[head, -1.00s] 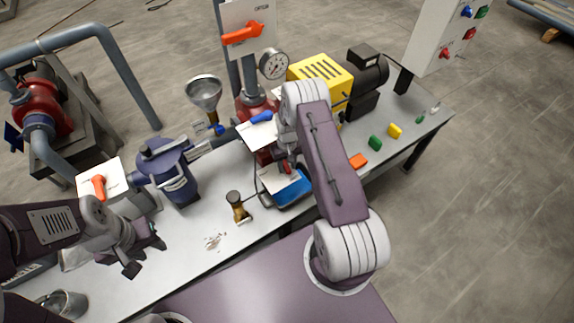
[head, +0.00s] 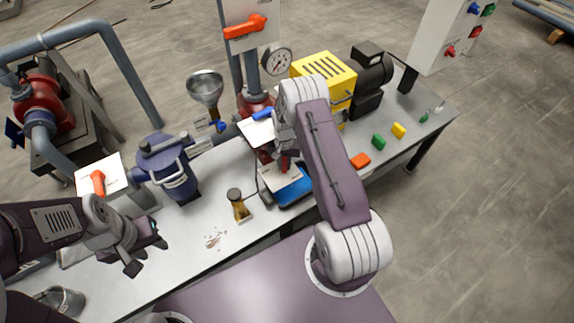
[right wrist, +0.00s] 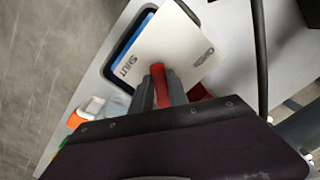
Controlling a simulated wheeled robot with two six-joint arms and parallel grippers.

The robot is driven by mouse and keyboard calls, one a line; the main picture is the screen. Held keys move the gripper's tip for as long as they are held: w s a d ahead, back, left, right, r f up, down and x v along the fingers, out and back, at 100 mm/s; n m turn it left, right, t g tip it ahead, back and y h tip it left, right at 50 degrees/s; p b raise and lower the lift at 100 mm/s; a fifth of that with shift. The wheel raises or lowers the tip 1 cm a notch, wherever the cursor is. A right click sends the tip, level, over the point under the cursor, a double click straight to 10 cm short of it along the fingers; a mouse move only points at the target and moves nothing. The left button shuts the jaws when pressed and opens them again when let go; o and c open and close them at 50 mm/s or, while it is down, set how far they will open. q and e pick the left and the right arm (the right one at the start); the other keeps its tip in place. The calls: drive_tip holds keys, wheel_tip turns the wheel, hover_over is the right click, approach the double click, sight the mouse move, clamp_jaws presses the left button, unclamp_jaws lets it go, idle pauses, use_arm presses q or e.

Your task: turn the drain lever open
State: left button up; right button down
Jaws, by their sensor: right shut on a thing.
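The drain lever is a short red handle (right wrist: 160,85) in front of a white plate (right wrist: 165,45) marked SHUT, with a second word I cannot read clearly. In the head view the red lever (head: 284,163) stands over that plate (head: 281,178), above a blue tray (head: 294,192). My right gripper (right wrist: 162,88) is shut on the lever, one finger on each side of it. My right arm hides part of the lever's mount in the head view. My left gripper (head: 145,252) is open and empty over the left part of the bench.
A brown-and-black brush (head: 238,205) stands left of the tray. A blue filter housing (head: 168,170), a funnel (head: 206,90), a gauge (head: 276,62) and a yellow motor unit (head: 325,72) stand along the bench. Orange, green and yellow blocks (head: 379,142) lie at right.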

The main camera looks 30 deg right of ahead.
drive_tip(key=shift+w+a+m+b, duration=0.3)
drive_tip(key=shift+w+m+b, duration=0.25)
drive_tip(key=shift+m, duration=1.25)
drive_tip(key=shift+w+a+m+b, duration=0.35)
drive_tip(key=shift+w+m+b, duration=0.2)
drive_tip(key=shift+m, duration=1.25)
drive_tip(key=shift+w+a+m+b, duration=0.3)
drive_tip(key=shift+w+m+b, duration=0.25)
drive_tip(key=shift+m, duration=1.25)
drive_tip(key=c, duration=1.3)
unclamp_jaws()
